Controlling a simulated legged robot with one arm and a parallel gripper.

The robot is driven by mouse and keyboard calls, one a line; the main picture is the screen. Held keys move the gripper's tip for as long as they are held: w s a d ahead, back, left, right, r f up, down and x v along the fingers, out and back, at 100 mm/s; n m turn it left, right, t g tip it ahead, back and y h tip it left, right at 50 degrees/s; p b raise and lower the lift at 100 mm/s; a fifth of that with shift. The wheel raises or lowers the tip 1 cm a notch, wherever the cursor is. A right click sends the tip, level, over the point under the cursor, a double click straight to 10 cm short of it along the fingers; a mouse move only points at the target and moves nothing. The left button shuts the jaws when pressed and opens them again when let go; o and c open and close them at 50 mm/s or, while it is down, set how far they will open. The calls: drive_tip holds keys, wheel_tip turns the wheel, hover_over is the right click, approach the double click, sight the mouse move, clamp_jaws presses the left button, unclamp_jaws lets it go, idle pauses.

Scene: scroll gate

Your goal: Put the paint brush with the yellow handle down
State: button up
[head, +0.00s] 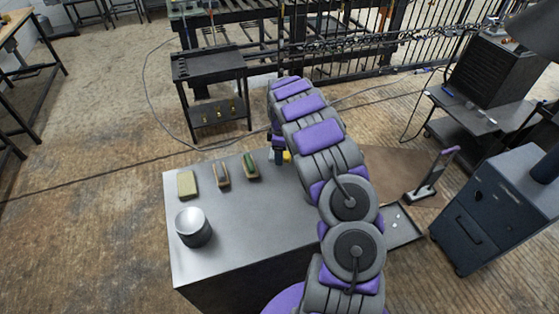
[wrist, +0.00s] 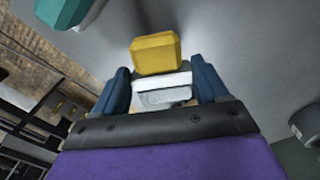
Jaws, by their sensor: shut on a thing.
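The paint brush with the yellow handle (wrist: 155,53) is between the two blue fingers of my gripper (wrist: 160,82) in the wrist view. Its yellow block and a pale band below it show; the rest is hidden. In the head view my gripper (head: 279,154) is at the far right edge of the grey metal table (head: 265,215), with a bit of the yellow handle (head: 287,156) beside it. My arm hides part of that area. I cannot tell whether the brush touches the table top.
Along the table's far edge lie a green-topped brush (head: 250,165), a tan brush (head: 221,174) and a yellowish block (head: 187,184). A dark round can (head: 193,228) stands at the near left. The table's middle is bare. A black cart (head: 211,95) stands behind.

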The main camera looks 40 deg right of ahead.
drive_tip(key=f, duration=0.2)
drive_tip(key=d+f, duration=0.1)
drive_tip(key=f, duration=0.1)
drive_tip(key=shift+s, duration=0.1)
drive_tip(key=shift+f, duration=0.15)
drive_tip(key=shift+c, duration=0.3)
drive_tip(key=shift+a, duration=0.35)
drive_tip(key=o, duration=0.9)
drive_tip(key=shift+a, duration=0.1)
drive_tip(key=shift+c, duration=0.2)
drive_tip(key=shift+o, duration=1.1)
drive_tip(key=shift+d, duration=0.3)
drive_tip(key=shift+f, duration=0.2)
drive_tip(key=shift+r+b, duration=0.1)
drive_tip(key=shift+b, duration=0.4)
